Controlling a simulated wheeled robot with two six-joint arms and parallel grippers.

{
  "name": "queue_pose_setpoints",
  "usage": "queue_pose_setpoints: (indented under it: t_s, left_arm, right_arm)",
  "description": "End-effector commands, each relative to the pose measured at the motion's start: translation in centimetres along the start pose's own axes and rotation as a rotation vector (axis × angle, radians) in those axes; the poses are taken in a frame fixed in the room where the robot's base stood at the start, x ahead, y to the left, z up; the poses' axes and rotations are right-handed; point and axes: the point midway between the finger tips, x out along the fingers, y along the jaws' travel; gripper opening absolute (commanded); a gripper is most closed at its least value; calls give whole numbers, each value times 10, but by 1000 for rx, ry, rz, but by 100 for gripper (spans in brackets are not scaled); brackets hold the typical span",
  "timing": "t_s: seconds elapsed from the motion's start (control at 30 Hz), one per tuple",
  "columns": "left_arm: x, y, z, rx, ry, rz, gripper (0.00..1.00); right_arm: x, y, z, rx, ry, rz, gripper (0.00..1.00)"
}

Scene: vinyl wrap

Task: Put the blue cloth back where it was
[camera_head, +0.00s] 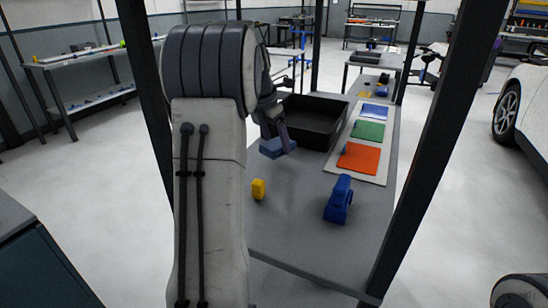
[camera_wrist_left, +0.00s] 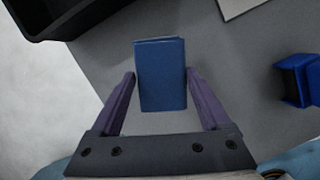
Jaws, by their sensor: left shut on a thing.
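The blue cloth (camera_head: 271,148), a thick folded rectangle, is between the fingers of my left gripper (camera_head: 284,143). In the left wrist view, the cloth (camera_wrist_left: 160,78) sits between the two purple fingers of the left gripper (camera_wrist_left: 160,75), its long sides along them. The pale mat (camera_head: 333,170) on the right carries an orange cloth (camera_head: 358,158), a green cloth (camera_head: 368,131) and a lighter blue flat piece (camera_head: 374,111). My right gripper is not in view.
The black open bin (camera_head: 318,135) stands beside the mat. A blue tool-like object (camera_head: 338,198) is on the near right table, and a small yellow object (camera_head: 258,189) is on the near left. Small items lie at the far end. Dark posts flank the table.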

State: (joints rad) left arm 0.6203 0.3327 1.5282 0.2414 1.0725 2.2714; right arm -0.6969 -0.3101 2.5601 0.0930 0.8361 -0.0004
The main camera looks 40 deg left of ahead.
Motion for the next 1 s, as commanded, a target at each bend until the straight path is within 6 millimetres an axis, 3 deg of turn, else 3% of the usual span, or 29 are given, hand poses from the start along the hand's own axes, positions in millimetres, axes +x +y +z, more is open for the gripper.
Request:
queue_pose_setpoints:
  t_s: [0.17,0.4,0.7,0.73,0.77,0.8,1.0]
  left_arm:
    - [7,4,-8,1,1,0,36]
    - [39,3,-18,1,3,-2,36]
    - [41,3,-18,1,1,0,36]
    - [41,3,-18,1,1,0,84]
    - [41,3,-18,1,1,0,95]
    - [41,3,-18,1,1,0,100]
    - [40,3,-18,1,1,0,100]
  right_arm:
    - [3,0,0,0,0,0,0]
    - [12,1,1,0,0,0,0]
    - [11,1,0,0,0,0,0]
    - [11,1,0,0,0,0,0]
    - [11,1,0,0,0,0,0]
    - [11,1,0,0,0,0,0]
    - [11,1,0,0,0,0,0]
